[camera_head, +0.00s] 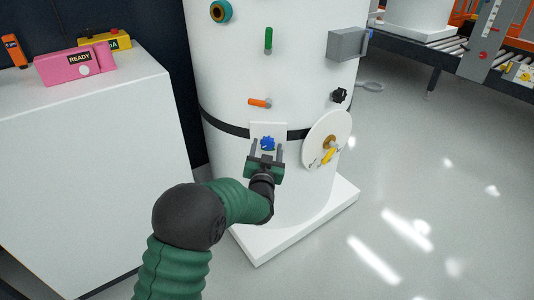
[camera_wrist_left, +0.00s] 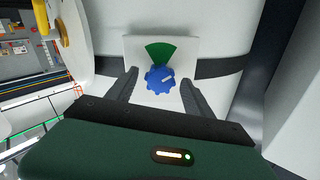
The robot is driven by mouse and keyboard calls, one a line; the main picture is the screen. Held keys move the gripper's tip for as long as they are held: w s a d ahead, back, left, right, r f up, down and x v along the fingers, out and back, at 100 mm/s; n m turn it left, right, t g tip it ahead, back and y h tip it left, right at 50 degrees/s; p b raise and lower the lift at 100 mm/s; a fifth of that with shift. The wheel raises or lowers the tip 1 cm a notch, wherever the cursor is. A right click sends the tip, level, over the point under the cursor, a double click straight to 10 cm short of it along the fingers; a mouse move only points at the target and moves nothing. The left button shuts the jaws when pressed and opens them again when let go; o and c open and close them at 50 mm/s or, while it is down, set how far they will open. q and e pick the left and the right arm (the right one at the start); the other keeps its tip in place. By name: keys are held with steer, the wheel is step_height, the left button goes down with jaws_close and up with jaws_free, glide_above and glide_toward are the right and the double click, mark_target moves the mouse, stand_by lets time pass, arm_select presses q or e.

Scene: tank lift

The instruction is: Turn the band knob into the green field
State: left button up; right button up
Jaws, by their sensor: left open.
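The band knob (camera_head: 267,143) is a blue, lobed knob on a white plate (camera_head: 260,127) at the tank's black band. It also shows in the left wrist view (camera_wrist_left: 158,84). The green field (camera_wrist_left: 158,51) is a wedge on the plate, just above the knob in that view. A white mark on the knob points right and slightly up there, outside the wedge. My left gripper (camera_head: 266,151) is open, with one finger on each side of the knob; in the wrist view gaps show between the fingers and knob. My right gripper is not in view.
A white disc dial (camera_head: 338,131) with a yellow pointer sits right of the plate. An orange handle (camera_head: 259,103), black knob (camera_head: 339,96) and grey box (camera_head: 347,44) stick out from the tank. A white cabinet (camera_head: 110,135) stands left. Floor at right is clear.

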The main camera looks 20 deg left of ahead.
arm_select(q)
steer(key=shift+w, duration=0.1)
jaws_close()
stand_by(0.4)
steer(key=shift+n, duration=0.3)
steer(key=n+p, duration=0.1)
steer(key=n, duration=0.9)
steer(key=shift+f+n, duration=0.2)
steer(key=shift+n, duration=0.1)
stand_by(0.4)
